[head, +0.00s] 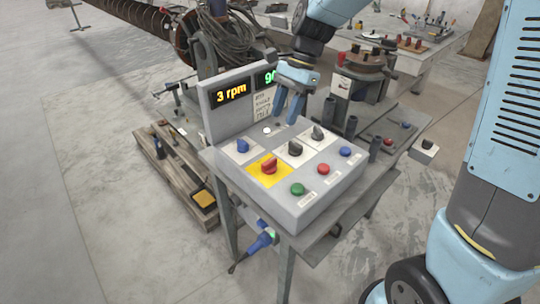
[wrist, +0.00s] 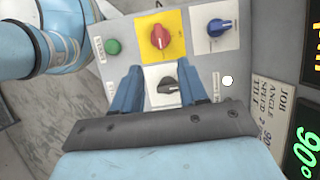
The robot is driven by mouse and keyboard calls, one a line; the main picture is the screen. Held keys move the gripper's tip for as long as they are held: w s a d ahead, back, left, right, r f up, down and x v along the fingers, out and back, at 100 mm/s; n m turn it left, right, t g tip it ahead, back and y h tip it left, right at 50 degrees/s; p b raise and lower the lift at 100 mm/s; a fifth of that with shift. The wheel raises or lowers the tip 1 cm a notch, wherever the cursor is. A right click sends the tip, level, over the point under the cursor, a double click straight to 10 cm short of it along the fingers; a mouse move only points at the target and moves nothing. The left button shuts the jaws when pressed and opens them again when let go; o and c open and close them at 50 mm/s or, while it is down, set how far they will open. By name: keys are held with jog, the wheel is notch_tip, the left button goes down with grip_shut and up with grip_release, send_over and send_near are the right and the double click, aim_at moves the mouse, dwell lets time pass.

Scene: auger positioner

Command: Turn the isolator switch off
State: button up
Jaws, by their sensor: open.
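The switch I take for the isolator is a red rotary knob on a yellow plate (head: 269,167), on the sloped grey control box (head: 327,189). It also shows in the wrist view (wrist: 164,36), beyond my fingertips, with nothing touching it. My gripper (head: 287,112) is open and empty, above the back part of the box. In the wrist view my two fingers (wrist: 162,72) stand either side of a black knob on a white plate (wrist: 168,86); I cannot tell how far above it they are.
A blue knob (head: 243,146) and black knobs (head: 295,148) (head: 318,132) sit close by. Green (head: 298,189), red (head: 323,169) and blue (head: 345,152) buttons line the box. A display panel (head: 232,93) reading "3 rpm" stands behind. Open floor lies left.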

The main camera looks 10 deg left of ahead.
aim_at(269, 160)
jog(key=x, duration=1.3)
jog(key=shift+f, duration=0.1)
jog(key=shift+w, duration=0.1)
grip_shut()
